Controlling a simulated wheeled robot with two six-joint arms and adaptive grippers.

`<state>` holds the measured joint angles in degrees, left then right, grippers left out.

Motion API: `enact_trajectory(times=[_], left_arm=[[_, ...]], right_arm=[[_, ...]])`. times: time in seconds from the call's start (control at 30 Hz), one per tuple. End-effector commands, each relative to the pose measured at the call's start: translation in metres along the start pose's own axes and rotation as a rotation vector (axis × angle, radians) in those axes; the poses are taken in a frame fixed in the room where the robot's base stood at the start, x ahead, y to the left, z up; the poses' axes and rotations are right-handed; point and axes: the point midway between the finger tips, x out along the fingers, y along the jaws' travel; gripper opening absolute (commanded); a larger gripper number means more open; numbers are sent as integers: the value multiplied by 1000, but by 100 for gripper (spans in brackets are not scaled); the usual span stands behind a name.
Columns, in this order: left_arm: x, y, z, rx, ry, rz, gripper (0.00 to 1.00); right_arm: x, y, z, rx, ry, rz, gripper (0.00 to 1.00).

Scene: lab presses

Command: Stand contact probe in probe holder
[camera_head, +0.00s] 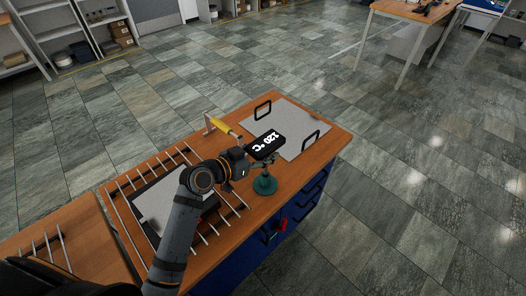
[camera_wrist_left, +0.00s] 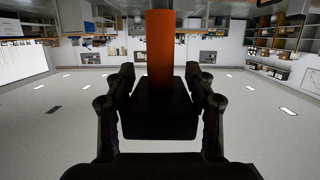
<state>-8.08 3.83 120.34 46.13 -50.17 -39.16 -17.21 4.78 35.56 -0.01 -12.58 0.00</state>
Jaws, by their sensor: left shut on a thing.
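The probe holder looks to be the stand with a green round base (camera_head: 264,186), just below the gripper. The readout and gripper partly cover its top. My right gripper is not seen.
A grey plate (camera_head: 290,137) with two black handles lies on the table's right part. A rack of metal rods (camera_head: 125,198) with a grey plate is at the left. Blue drawers (camera_head: 295,215) are under the front edge. Another bench stands at the upper right.

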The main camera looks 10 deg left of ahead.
Motion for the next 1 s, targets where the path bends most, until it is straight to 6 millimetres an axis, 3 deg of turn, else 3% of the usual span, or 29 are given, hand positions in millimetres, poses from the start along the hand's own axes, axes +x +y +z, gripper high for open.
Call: enact_trajectory(times=[1.0], left_arm=[[0,0,0,0,1,0,18]], right_arm=[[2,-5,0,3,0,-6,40]])
